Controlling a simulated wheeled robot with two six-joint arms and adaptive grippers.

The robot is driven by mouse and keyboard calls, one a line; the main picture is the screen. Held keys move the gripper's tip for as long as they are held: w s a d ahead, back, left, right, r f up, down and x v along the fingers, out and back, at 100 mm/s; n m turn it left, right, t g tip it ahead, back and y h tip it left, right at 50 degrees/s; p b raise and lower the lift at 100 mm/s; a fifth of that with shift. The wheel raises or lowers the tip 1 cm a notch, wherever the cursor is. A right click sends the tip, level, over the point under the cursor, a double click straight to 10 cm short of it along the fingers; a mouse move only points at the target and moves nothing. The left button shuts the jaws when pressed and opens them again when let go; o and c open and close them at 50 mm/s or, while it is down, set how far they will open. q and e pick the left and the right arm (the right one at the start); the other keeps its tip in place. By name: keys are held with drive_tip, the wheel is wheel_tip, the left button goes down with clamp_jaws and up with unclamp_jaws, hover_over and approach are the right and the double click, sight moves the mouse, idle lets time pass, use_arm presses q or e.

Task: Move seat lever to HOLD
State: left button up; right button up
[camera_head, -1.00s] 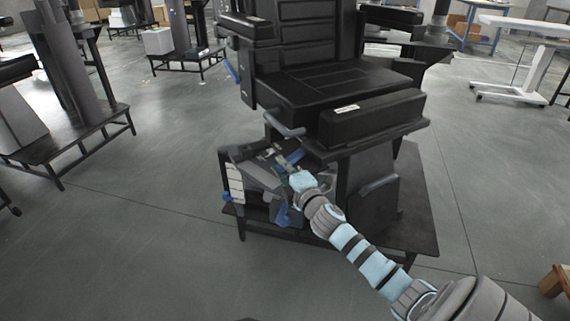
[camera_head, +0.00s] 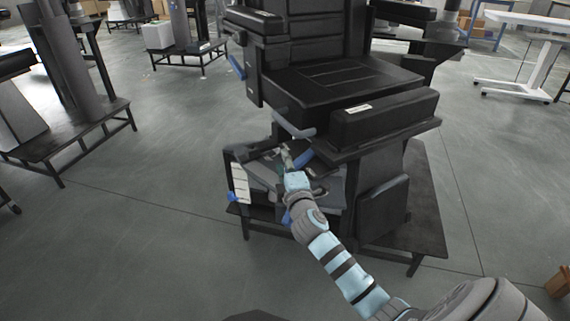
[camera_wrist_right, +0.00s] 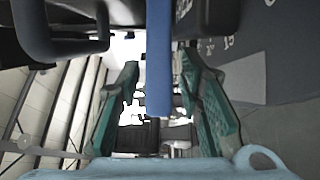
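The black seat (camera_head: 335,82) stands on a dark platform in the head view. A blue lever (camera_head: 303,158) shows below the seat's near edge, partly beside my right gripper (camera_head: 287,155). In the right wrist view a blue bar (camera_wrist_right: 159,65), which looks like this lever, reaches down between the two green fingers of my right gripper (camera_wrist_right: 162,85). The fingers are open, with a visible gap on each side of the bar. Any HOLD marking cannot be read. My left gripper is not in view.
A grey-blue handle (camera_head: 293,126) sticks out just above my right gripper. A dark looped bar (camera_wrist_right: 60,45) shows at the upper left in the wrist view. A white label panel (camera_head: 240,183) stands left of the gripper.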

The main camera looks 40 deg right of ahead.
drive_tip(key=shift+a, duration=0.1)
drive_tip(key=v, duration=1.2)
